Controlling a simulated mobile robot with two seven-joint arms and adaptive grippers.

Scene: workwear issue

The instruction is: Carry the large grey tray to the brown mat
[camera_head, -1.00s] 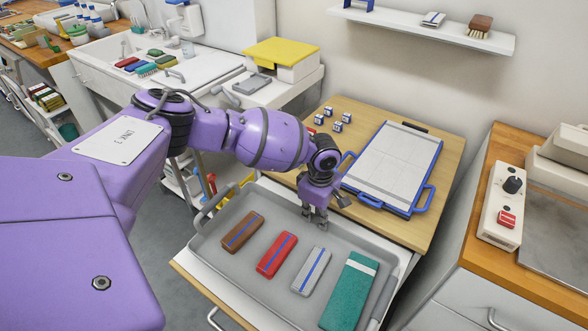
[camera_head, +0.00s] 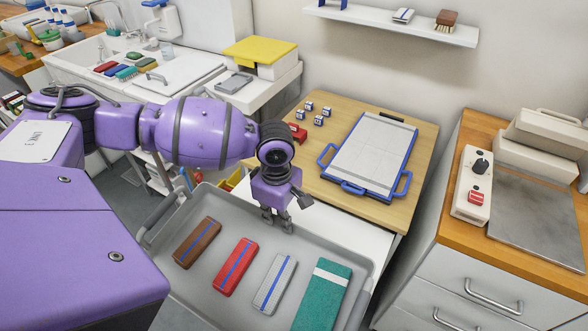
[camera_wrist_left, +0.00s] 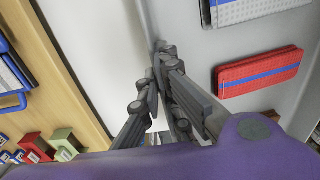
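The large grey tray (camera_head: 215,308) fills the lower middle of the head view. In it lie folded cloth-like pieces: a brown one (camera_head: 197,242), a red one (camera_head: 235,267), a grey one (camera_head: 273,284) and a green one (camera_head: 322,296). My left gripper (camera_head: 277,226) is at the tray's far rim. In the left wrist view its fingers (camera_wrist_left: 160,60) close on either side of the tray's wall (camera_wrist_left: 180,35), and the red piece (camera_wrist_left: 260,72) shows beside them. My right gripper is not in view. I see no brown mat.
A wooden-topped table (camera_head: 412,145) with a blue-edged board (camera_head: 372,155), small blocks (camera_head: 318,120) and a red item (camera_head: 298,133) stands behind the tray. A white surface (camera_head: 345,232) shows between them. A wooden counter (camera_head: 450,235) with drawers is at right, a sink (camera_head: 130,60) at back left.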

